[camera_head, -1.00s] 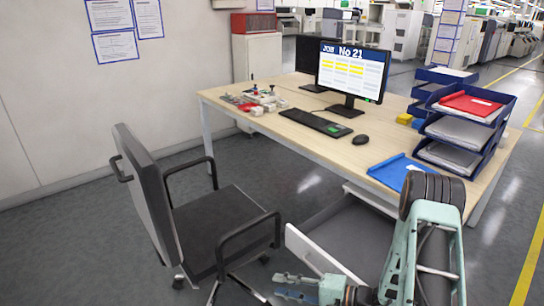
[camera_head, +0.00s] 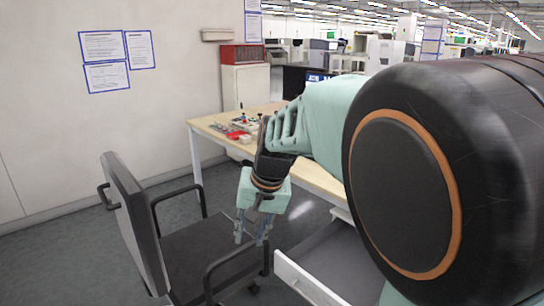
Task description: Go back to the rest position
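My gripper (camera_head: 252,238) points downward in the middle of the view, at the end of my folded, raised arm. It hangs above the black office chair (camera_head: 205,247), between the chair and the desk's open drawer (camera_head: 305,282). The two fingers show a gap between them, and nothing is seen held there. My large dark arm joint fills the right side of the view and hides most of the desk, the monitor and the trays.
The wooden desk (camera_head: 208,128) stands behind my arm with small red and white items (camera_head: 240,132) at its far left corner. A white cabinet with a red box on top (camera_head: 243,55) stands against the wall. Grey floor is free at the left.

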